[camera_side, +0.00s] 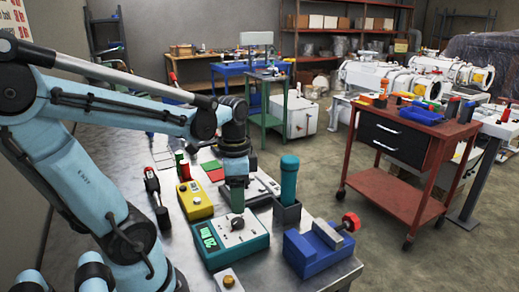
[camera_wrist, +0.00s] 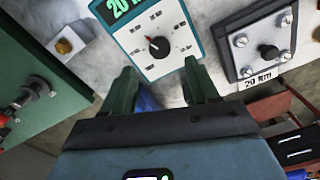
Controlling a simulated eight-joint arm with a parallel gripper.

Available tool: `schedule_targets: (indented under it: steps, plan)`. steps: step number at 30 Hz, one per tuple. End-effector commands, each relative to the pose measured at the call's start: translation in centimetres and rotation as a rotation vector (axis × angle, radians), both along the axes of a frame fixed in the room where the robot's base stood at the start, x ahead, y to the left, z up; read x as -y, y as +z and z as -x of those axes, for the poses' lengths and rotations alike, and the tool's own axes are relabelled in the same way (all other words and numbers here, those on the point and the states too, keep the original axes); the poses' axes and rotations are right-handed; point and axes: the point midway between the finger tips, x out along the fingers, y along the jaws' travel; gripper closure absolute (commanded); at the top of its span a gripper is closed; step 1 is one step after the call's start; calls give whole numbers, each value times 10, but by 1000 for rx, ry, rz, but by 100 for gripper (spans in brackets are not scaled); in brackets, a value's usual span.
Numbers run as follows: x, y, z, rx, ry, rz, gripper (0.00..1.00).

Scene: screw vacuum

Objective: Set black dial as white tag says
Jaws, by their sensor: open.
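The black dial (camera_wrist: 159,46) sits on the white face of a teal box (camera_wrist: 197,42), with printed marks around it and a small red pointer mark near its upper left. The box's green display (camera_wrist: 118,8) shows a number starting with 20. The white tag (camera_wrist: 262,79) appears to read 20 Nm, below a dark box with a metal plate. My gripper (camera_wrist: 160,68) is open, its two green fingers apart, with the dial between and beyond their tips.
A blue vise (camera_side: 318,250) with a red knob stands right of the teal box. A teal cylinder (camera_side: 289,180) stands upright in a dark holder behind. A yellow box (camera_side: 195,200) is to the left. A red cart (camera_side: 410,135) stands beyond the bench.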

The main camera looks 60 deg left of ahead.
Motion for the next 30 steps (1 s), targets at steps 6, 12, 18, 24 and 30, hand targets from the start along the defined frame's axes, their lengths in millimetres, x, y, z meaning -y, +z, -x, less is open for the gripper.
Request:
schedule_targets:
  steps: [6,12,18,24,30]
  plan:
    - [0,29,0,0,0,0,41]
    - [0,48,0,0,0,0,41]
    - [0,55,0,0,0,0,41]
    - [0,55,0,0,0,0,41]
    - [8,51,-5,49,22,-17,41]
